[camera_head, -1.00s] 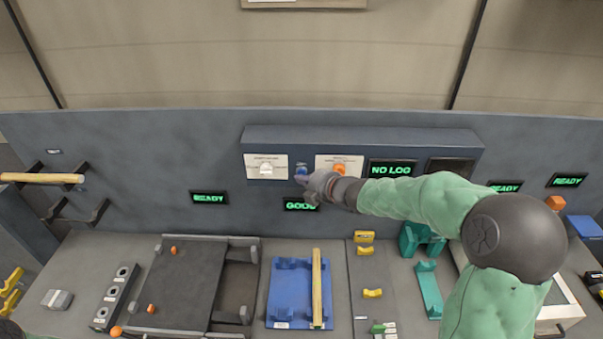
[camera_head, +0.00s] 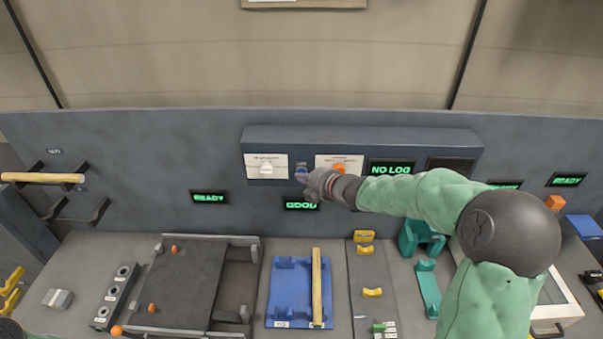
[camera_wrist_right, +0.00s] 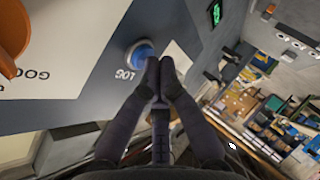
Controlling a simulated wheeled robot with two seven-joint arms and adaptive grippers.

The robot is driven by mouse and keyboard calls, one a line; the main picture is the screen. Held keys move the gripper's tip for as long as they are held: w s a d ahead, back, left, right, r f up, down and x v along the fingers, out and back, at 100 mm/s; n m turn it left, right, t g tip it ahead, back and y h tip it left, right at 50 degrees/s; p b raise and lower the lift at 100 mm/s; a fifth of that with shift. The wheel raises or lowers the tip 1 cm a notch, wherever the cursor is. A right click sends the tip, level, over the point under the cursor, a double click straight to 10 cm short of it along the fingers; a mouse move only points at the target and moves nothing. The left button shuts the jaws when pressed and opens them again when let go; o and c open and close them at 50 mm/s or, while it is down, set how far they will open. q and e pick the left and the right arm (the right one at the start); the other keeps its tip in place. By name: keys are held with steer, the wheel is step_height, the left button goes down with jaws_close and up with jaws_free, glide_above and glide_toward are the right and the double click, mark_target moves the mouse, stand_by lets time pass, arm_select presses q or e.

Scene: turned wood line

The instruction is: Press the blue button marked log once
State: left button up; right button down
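The blue button (camera_wrist_right: 142,55), with the word LOG on the panel beside it, is round and set in a light ring in the right wrist view. In the head view only a little of the blue button (camera_head: 301,171) shows past my fingertips. My right gripper (camera_wrist_right: 160,70) is shut and empty, its two fingertips close together at the button's edge. I cannot tell whether they touch it. In the head view the right gripper (camera_head: 311,180) reaches in from the right. The display (camera_head: 390,169) reads NO LOG. My left gripper is not in view.
A white button (camera_head: 266,168) is left of the blue one, and an orange button (camera_head: 339,169) is right of it, each on a white plate. A green-lettered GOOD display (camera_head: 299,205) hangs below. A blue fixture (camera_head: 284,300) with a wooden rod (camera_head: 317,285) stands on the bench.

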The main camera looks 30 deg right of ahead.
stand_by(0.6)
steer(key=shift+s+a, duration=0.35)
steer(key=shift+s, duration=0.25)
steer(key=shift+s+a+b, duration=0.3)
steer(key=shift+s+a, duration=0.15)
steer(key=shift+s, duration=0.25)
steer(key=shift+s+a+b, duration=0.35)
steer(key=shift+s+a, duration=0.1)
steer(key=shift+s, duration=0.3)
steer(key=shift+s+a+b, duration=0.3)
steer(key=shift+s+a, duration=0.15)
steer(key=shift+s, duration=0.25)
